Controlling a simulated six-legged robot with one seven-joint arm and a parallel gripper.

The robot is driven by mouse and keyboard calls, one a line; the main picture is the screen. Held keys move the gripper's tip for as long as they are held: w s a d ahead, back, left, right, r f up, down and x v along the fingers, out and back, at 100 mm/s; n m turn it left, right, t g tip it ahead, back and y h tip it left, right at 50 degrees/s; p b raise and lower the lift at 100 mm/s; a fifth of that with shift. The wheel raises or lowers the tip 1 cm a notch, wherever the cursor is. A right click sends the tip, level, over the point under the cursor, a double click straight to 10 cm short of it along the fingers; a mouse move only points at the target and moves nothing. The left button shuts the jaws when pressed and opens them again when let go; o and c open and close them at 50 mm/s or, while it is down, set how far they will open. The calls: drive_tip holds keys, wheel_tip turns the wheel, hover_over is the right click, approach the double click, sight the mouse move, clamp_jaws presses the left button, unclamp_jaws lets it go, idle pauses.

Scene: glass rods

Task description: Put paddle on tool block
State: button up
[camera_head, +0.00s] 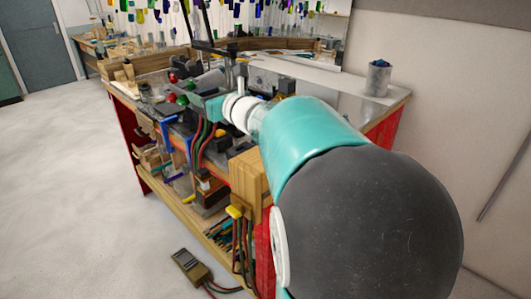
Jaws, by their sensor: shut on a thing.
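My teal and white arm reaches away from the camera over the workbench (345,88). My gripper (232,58) is small and partly hidden by my wrist, above the bench top. It is shut on a dark, thin tool that looks like the paddle (208,46), held up above the bench; its exact outline is hard to tell against the clutter. A light wooden block (248,176) at the bench's near front corner may be the tool block; my arm covers part of it.
Torches, red knobs and hoses crowd the bench's left side. A grey cup (378,78) stands at the right back. A lower shelf (185,212) holds tools. A meter (190,266) with cables lies on the floor. Open floor lies to the left, a wall to the right.

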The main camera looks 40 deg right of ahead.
drive_tip(key=s+d+f, duration=0.2)
drive_tip(key=s+f, duration=0.1)
drive_tip(key=s+d+f, duration=0.2)
drive_tip(key=s+d, duration=0.1)
drive_tip(key=s+d+f, duration=0.2)
drive_tip(key=s+f, duration=0.1)
drive_tip(key=shift+s+d+f, duration=0.3)
drive_tip(key=shift+s, duration=0.1)
drive_tip(key=shift+s+d+f, duration=0.1)
drive_tip(key=shift+s+f, duration=0.05)
drive_tip(key=shift+f, duration=0.05)
drive_tip(key=f, duration=0.3)
drive_tip(key=shift+s+d+f, duration=0.15)
drive_tip(key=shift+s+d, duration=0.15)
drive_tip(key=shift+f, duration=0.25)
drive_tip(key=shift+a, duration=0.1)
drive_tip(key=shift+f, duration=0.15)
drive_tip(key=o, duration=1.1)
